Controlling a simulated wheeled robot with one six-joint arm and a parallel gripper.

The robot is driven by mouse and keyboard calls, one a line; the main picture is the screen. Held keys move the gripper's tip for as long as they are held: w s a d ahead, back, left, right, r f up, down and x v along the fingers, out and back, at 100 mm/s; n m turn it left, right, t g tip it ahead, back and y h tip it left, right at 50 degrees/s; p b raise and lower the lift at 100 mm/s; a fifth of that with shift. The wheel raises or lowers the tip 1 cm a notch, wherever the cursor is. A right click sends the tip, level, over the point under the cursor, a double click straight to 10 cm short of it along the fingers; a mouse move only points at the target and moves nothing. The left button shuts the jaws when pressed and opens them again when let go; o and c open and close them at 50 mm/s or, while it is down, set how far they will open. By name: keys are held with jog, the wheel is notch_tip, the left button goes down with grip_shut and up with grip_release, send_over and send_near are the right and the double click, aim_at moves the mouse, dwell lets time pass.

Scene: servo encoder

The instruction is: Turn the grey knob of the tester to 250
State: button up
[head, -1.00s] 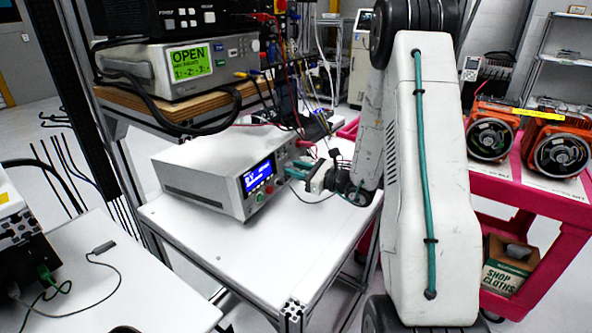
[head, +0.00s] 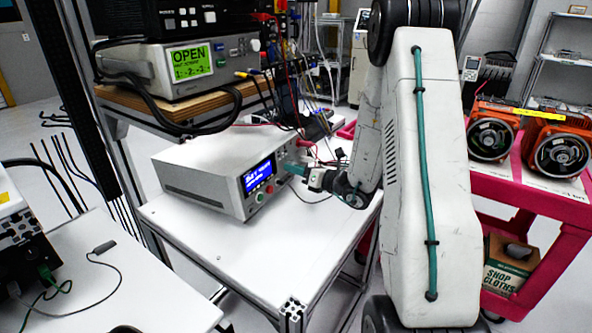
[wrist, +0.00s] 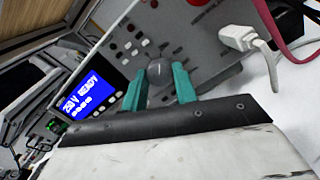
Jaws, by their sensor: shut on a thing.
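The tester is a white and grey box (head: 205,168) on a white bench, with a blue screen (head: 258,176) on its front. In the wrist view the screen (wrist: 89,94) stands tilted and appears to read "250 V READY". The grey knob (wrist: 159,71) is on the front panel, between the two green fingers of my gripper (wrist: 160,84). The fingers are shut on it from both sides. In the head view my gripper (head: 289,168) reaches the panel from the right, and the knob is hidden there behind the fingers.
A white plug (wrist: 240,38) and a red cable (wrist: 292,36) sit in the panel beside my gripper. An instrument with a green "OPEN" display (head: 190,62) stands on the shelf above. The bench top (head: 262,240) in front of the tester is clear.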

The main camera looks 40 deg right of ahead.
dwell(0.3)
jog(key=o, duration=1)
jog(key=shift+c, duration=0.2)
jog(key=v, duration=0.8)
